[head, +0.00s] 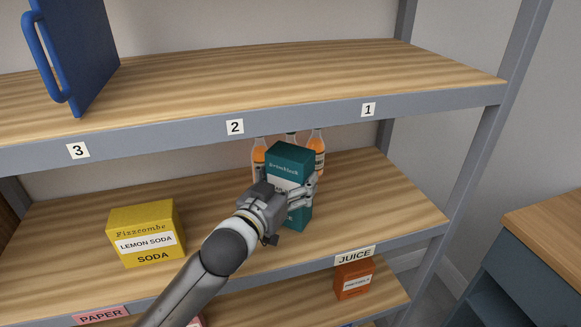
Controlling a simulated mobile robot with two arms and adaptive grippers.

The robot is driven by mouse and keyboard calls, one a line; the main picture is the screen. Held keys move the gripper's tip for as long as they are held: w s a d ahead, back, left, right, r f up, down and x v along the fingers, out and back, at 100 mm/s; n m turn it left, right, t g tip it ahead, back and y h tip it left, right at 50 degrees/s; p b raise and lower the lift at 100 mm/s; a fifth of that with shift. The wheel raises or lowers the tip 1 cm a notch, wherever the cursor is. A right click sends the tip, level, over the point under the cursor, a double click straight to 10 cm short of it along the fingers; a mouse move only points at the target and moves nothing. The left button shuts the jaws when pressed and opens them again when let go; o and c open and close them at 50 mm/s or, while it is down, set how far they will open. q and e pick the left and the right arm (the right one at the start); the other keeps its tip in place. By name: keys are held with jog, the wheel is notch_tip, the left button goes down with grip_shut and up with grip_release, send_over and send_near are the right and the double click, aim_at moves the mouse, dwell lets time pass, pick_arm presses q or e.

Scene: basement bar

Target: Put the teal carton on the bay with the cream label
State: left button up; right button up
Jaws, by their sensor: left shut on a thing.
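The teal carton (289,159) is upright over the right part of the middle shelf (375,210), in front of several orange bottles (318,148). My left gripper (292,197) is shut on it, and its fingers hide part of the carton's pale label. I cannot tell whether the carton's bottom touches the shelf board. A cream label reading JUICE (355,256) is on the middle shelf's front edge, to the right of and below the carton. My right gripper is not in view.
A yellow soda box (146,234) stands left on the middle shelf, with a pink PAPER label (102,316) on the edge below. The upper shelf (260,85) carries number tags and a blue item (84,55). An orange box (354,279) is on the lower shelf. Board right of the carton is clear.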

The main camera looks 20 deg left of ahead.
pick_arm(q)
jog(key=shift+f, duration=0.6)
jog(key=o, duration=1.9)
jog(key=shift+f, duration=0.25)
jog(key=shift+c, duration=0.2)
jog(key=shift+s+r, duration=0.1)
jog(key=shift+r, duration=0.05)
jog(key=s+a+b, duration=0.1)
jog(key=s+a, duration=0.1)
jog(key=s, duration=0.9)
jog(key=shift+s+b, duration=0.35)
jog(key=shift+a, duration=0.15)
